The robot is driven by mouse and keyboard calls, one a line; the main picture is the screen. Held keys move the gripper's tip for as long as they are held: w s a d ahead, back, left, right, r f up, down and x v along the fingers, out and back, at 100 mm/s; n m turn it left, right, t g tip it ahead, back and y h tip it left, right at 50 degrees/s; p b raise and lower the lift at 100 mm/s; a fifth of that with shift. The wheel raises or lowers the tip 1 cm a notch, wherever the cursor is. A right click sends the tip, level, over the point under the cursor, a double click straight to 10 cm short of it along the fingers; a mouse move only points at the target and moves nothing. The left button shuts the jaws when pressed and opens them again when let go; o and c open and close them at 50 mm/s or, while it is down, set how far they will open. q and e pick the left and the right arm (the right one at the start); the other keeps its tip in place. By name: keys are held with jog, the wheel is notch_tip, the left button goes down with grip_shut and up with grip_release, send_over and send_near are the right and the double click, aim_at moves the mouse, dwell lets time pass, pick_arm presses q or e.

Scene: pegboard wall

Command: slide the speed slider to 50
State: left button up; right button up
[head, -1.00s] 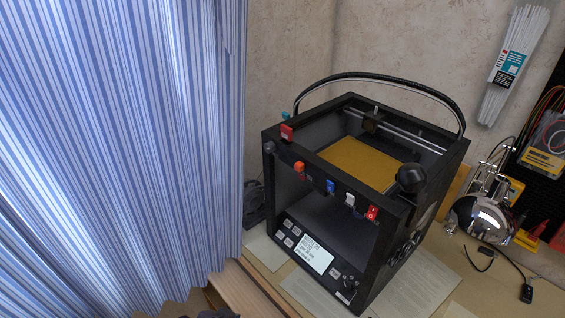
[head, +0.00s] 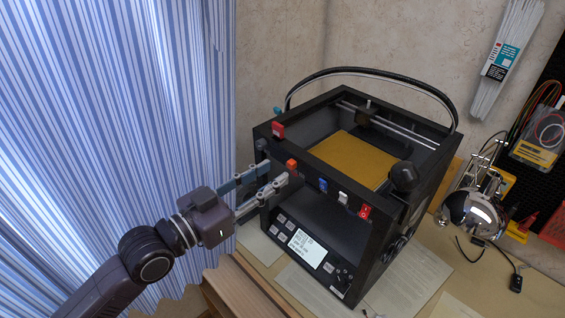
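A black 3D printer (head: 340,255) stands on the table. Its front top beam carries a red block (head: 277,131), an orange knob (head: 292,165), a blue one (head: 323,185), a white one (head: 343,197) and a red switch (head: 365,212). I cannot read which of these is the speed slider or any scale. My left gripper (head: 278,174) reaches in from the left, its two fingers apart and pointing at the beam near the orange knob. Nothing shows between the fingers; whether they touch the knob is unclear. My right gripper is out of view.
A control panel with a screen (head: 307,249) sits low on the printer's front. A striped curtain (head: 110,110) fills the left side. A chrome lamp (head: 475,207) stands right of the printer. A black cable (head: 370,70) arches over the printer.

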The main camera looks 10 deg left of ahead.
aim_at(289, 164)
pick_arm(q)
jog(key=shift+p+x, duration=0.6)
jog(key=shift+x, duration=1.65)
grip_shut()
